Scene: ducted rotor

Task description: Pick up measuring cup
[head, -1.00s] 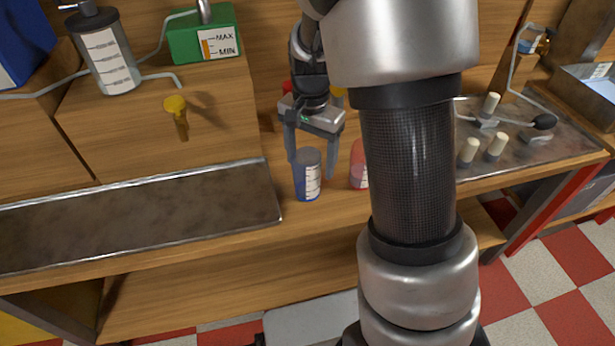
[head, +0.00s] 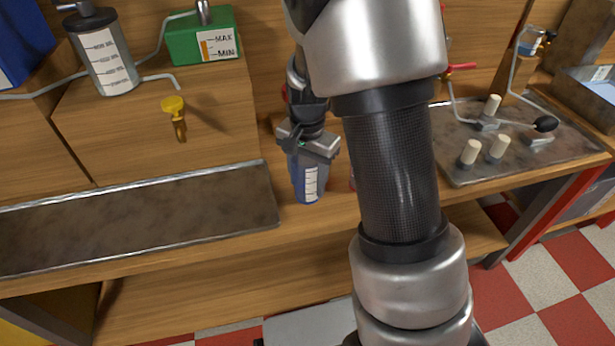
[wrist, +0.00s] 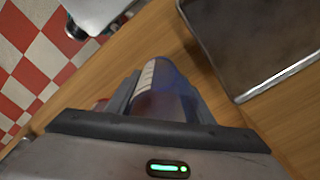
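The measuring cup (head: 310,184) is a small blue, see-through cup with a white scale label, upright on the wooden worktop near its front edge. My gripper (head: 309,174) is over it from above, one finger on each side, and the fingers look closed in against its walls. In the wrist view the cup (wrist: 165,92) fills the space between the fingers of my gripper (wrist: 164,98). The gripper body hides its upper part in the head view. It does not look lifted off the worktop.
A metal tray (head: 140,222) lies left of the cup, its edge close by. My arm covers the area to the right, with a red thing partly hidden there. A metal plate with white pegs (head: 470,152) is farther right. A yellow valve (head: 173,106) sticks out at the left.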

